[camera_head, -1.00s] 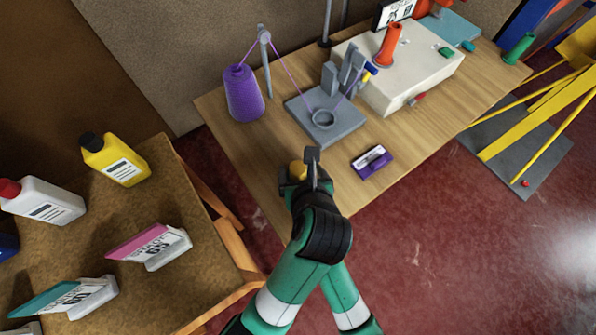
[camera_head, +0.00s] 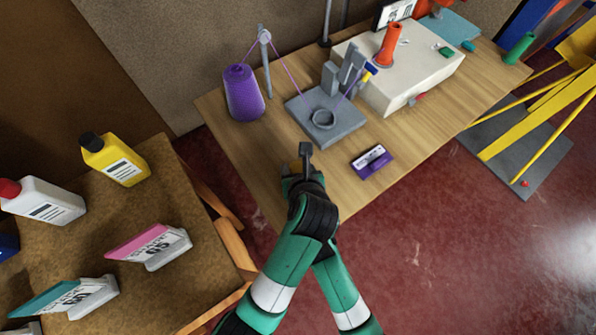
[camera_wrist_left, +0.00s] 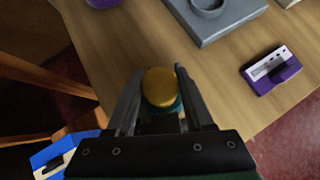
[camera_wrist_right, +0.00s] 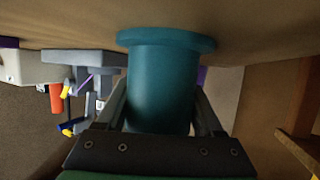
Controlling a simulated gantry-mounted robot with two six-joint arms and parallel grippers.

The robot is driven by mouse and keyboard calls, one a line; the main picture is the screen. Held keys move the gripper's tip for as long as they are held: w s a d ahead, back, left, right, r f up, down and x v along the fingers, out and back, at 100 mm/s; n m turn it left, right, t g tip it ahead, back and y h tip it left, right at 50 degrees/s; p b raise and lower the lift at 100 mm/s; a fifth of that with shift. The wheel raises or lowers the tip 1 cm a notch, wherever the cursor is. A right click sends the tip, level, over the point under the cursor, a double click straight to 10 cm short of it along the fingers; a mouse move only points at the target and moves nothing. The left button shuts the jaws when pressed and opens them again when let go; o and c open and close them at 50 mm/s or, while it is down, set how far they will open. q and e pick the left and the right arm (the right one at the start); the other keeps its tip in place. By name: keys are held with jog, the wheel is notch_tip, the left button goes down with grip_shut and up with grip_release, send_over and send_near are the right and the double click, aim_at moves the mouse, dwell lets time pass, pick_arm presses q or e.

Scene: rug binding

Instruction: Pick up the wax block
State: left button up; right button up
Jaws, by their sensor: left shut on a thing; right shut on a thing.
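A golden, rounded block, seemingly the wax block (camera_wrist_left: 159,87), sits between the fingers of my left gripper (camera_wrist_left: 156,98) in the left wrist view. The gripper is shut on it. A teal part shows just below the block; I cannot tell whether they are joined. In the head view my left gripper (camera_head: 304,158) is over the table's near left part and hides the block. In the right wrist view my right gripper (camera_wrist_right: 160,112) is shut on a teal flanged cylinder (camera_wrist_right: 160,85). The right gripper is hidden in the head view.
A purple-and-white box (camera_head: 371,161) lies to the right on the wooden table (camera_head: 240,160). Behind are a grey stand (camera_head: 325,118), a purple thread cone (camera_head: 243,93) and a cream machine (camera_head: 410,70). A side table (camera_head: 90,205) with bottles stands left.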

aim_at(298, 168)
pick_arm(q)
grip_shut()
notch_tip(298, 168, up, 10)
jog(key=shift+r, duration=0.1)
pick_arm(e)
jog(key=o, duration=1.5)
jog(key=v, duration=1.2)
jog(key=shift+f, duration=0.1)
jog(key=shift+s, duration=0.1)
